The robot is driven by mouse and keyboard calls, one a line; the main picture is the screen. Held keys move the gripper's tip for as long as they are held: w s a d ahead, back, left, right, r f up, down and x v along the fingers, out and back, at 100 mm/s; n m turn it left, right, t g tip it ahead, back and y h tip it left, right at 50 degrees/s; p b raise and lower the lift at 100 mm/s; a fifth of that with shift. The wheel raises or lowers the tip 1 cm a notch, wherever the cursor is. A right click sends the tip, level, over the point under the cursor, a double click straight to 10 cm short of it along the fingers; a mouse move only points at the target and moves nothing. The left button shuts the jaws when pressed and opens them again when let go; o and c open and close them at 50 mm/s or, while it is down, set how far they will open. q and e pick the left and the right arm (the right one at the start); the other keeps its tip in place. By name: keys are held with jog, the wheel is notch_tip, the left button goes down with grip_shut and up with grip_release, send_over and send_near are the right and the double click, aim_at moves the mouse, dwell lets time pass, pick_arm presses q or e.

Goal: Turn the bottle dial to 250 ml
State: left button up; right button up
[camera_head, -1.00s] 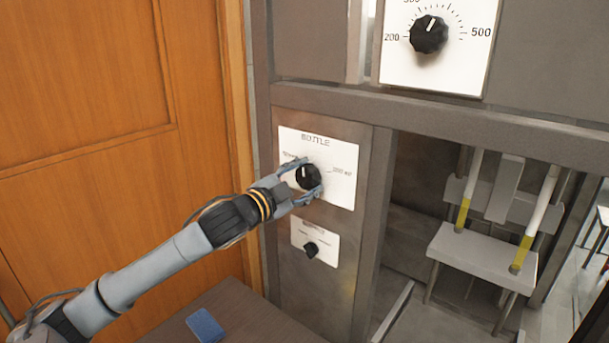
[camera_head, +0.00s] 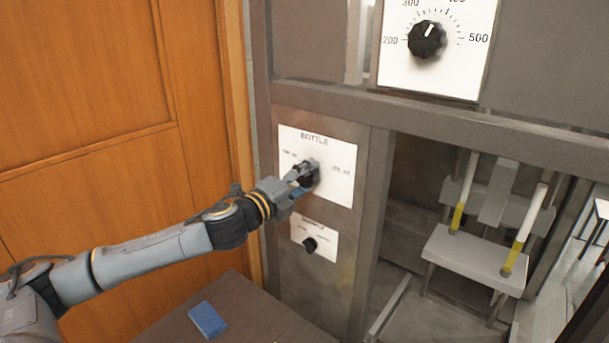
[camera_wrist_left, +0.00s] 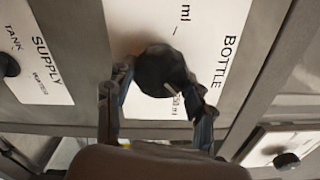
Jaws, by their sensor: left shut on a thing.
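The black bottle dial (camera_head: 314,177) sits on the white BOTTLE plate (camera_head: 342,193), on the metal panel left of the open bay. My left gripper (camera_head: 305,174) is shut on the dial and hides much of it in the head view. In the left wrist view the dial (camera_wrist_left: 158,68) lies between the two fingers (camera_wrist_left: 160,100). A white pointer mark shows on its lower right, towards the print ending in "50 ml". The small print in the head view is too blurred to read surely. My right gripper is not in view.
A smaller black knob (camera_head: 310,244) on its own plate is just below. A larger dial (camera_head: 427,40) with a scale marked 200 to 500 is at upper right. A blue block (camera_head: 207,320) lies on the dark table. A wooden door (camera_head: 85,90) stands at left.

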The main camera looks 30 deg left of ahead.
pick_arm(q)
jog(key=shift+f+m+p, duration=0.1)
jog(key=shift+m+p, duration=0.5)
jog(key=shift+m, duration=1.6)
jog(key=o, duration=1.2)
jog(key=shift+c, duration=0.2)
